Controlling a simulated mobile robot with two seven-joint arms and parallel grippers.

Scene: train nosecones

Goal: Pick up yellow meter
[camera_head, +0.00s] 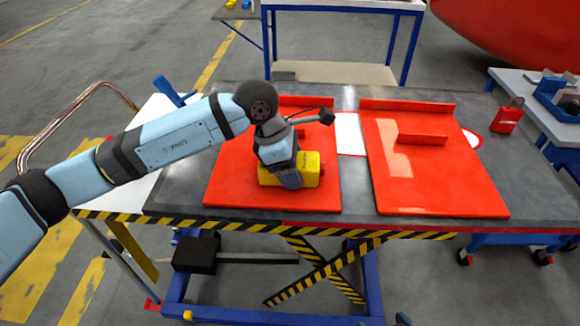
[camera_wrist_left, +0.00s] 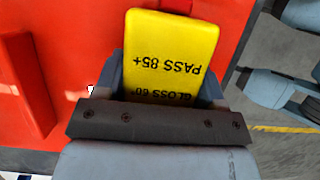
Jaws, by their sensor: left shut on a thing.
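The yellow meter (camera_head: 308,170) is a box-shaped block on the left red panel (camera_head: 230,172) in the head view. My left gripper (camera_head: 288,178) reaches down over it and is shut on it, covering part of its front. In the left wrist view the yellow meter (camera_wrist_left: 172,50) shows black lettering, "PASS 85+" and "GLOSS 60", upside down. It sits between the fingers of my left gripper (camera_wrist_left: 168,92). I cannot tell whether the meter still touches the panel. My right gripper is not in view.
A second red panel (camera_head: 440,185) with a raised strip lies to the right on the grey table (camera_head: 358,190). A red padlock-like object (camera_head: 507,117) stands at the table's right end. A striped edge (camera_head: 260,228) runs along the front. A blue-framed bench stands behind.

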